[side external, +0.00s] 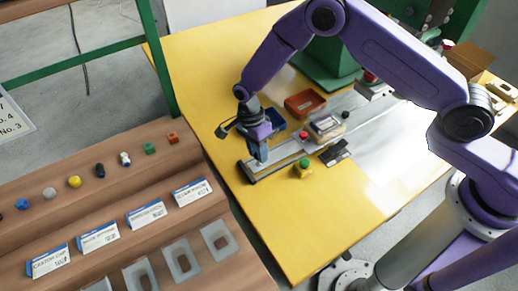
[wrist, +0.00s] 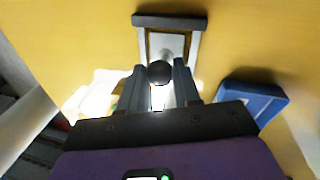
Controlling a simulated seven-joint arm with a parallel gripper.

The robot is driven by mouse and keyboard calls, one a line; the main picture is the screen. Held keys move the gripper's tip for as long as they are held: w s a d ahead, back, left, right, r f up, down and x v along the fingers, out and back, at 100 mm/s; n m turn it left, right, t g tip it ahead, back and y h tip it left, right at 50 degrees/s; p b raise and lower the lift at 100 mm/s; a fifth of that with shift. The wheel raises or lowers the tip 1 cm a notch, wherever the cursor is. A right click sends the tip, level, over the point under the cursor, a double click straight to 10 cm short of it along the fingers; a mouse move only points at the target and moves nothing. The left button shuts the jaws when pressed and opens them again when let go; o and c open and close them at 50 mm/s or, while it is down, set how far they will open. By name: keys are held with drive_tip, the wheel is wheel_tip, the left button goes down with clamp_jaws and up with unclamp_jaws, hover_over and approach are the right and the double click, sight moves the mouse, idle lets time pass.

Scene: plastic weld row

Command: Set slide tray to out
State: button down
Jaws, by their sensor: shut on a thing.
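The slide rail (side external: 280,163) runs diagonally over the yellow table, with a dark end bar (wrist: 170,21) at its outer end. A pale plate (wrist: 168,44) shows between the rails in the wrist view. My gripper (side external: 260,157) is low over the outer part of the rail. In the wrist view my gripper (wrist: 161,82) is shut on a round black knob (wrist: 159,71), just short of the end bar. A pale tray-like fixture (side external: 326,126) sits farther up the rail in the side view. My gripper hides the knob there.
A blue bin (wrist: 254,100) stands close beside my gripper; a red bin (side external: 305,103) is behind the rail. A green-topped yellow button (side external: 303,169) and a dark flat item (side external: 335,153) lie in front. The table's left front is clear.

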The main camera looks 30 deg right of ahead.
drive_tip(key=c, duration=0.8)
unclamp_jaws()
drive_tip(key=shift+a, duration=0.45)
drive_tip(key=shift+d, duration=0.15)
drive_tip(key=shift+r, duration=0.1)
drive_tip(key=w+r, duration=0.3)
drive_tip(key=r, duration=1.4)
drive_tip(key=shift+a, duration=0.35)
